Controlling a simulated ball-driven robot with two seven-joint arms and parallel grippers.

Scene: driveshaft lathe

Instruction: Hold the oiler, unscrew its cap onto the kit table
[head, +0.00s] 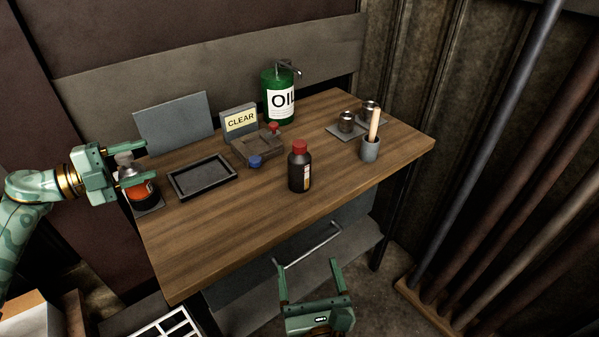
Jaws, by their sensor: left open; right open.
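A small round container with a black and orange body and a grey top, which looks like the oiler (142,192), stands upright on a small grey pad at the table's left end. Its grey cap (124,160) is on it. My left gripper (144,161) is open, with its fingers beside the upper part of this container; I cannot tell whether they touch it. My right gripper (310,272) is open and empty, low in front of the wooden kit table (225,220). A green can marked OIL (279,98) stands at the back.
An empty black tray (203,177), a CLEAR sign (240,120) and a grey block with red and blue knobs (258,146) are on the table. A dark bottle with a red cap (299,170) stands near the front. A brush cup (370,149) is right. The front left tabletop is bare.

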